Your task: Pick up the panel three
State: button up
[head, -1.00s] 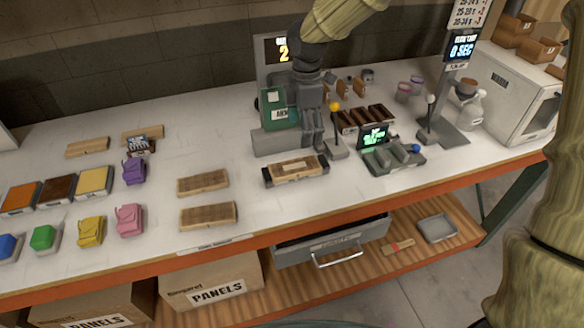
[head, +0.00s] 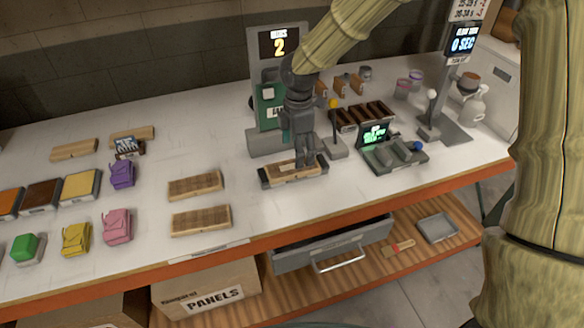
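Several light wooden panels lie on the white workbench. One panel (head: 290,171) sits in a dark low holder (head: 266,184) near the front edge. Two more lie flat to its left, one further back (head: 195,185) and one nearer the edge (head: 201,219). I cannot read a number that marks any of them as panel three. My gripper (head: 309,161) points down at the right part of the panel in the holder and hides some of it. The fingers look close to the panel, but whether they touch it or are closed is unclear.
A grey press-like station (head: 268,108) showing "2" stands behind the holder. A yellow-knobbed lever (head: 334,130) and a small green-screen device (head: 374,134) stand to the right. Coloured pads and pouches lie at the left. An open drawer (head: 332,245) juts out below the bench.

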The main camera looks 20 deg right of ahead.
aim_at(292, 169)
jog(key=shift+w+d+f+p, duration=0.1)
jog(key=shift+f+p, duration=0.35)
jog(key=shift+f, duration=0.9)
jog(key=shift+d+f+p, duration=0.1)
jog(key=shift+f+p, duration=0.3)
jog(key=shift+f, duration=0.9)
jog(key=shift+c, duration=0.2)
jog(key=c, duration=1.2)
